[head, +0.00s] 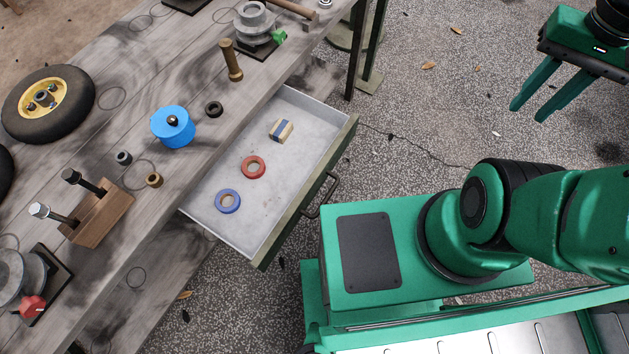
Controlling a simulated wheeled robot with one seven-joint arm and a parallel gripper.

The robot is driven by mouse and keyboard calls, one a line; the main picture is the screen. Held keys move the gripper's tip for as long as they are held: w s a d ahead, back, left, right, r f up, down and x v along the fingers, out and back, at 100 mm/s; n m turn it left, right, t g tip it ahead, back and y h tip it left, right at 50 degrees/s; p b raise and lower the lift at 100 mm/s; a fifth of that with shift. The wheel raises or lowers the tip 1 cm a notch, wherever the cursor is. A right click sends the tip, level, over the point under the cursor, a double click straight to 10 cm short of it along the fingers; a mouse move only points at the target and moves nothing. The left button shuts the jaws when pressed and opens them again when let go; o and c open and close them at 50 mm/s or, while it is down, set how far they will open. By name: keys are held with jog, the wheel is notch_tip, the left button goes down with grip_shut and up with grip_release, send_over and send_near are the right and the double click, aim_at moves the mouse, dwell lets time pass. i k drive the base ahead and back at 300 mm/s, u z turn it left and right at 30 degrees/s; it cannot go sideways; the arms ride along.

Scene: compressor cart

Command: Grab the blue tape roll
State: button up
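The blue tape roll (228,201) is a small ring with a tan inner core. It lies flat in the near left part of the open drawer (317,131), on the drawer's pale floor. My gripper (527,112) is at the top right of the head view, above the paved ground and well to the right of the drawer. Its two green fingers are apart with nothing between them. Nothing covers the tape roll.
The drawer handle (323,194) sticks out to the right. The workbench (205,65) holds a wheel (48,104), a blue round part (172,127) and a wooden block with bolts (97,215).

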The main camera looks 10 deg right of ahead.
aim_at(222, 194)
jog(key=u, duration=1.05)
jog(key=k, duration=0.5)
jog(key=u, duration=0.25)
jog(key=i, duration=0.45)
jog(key=z, duration=0.05)
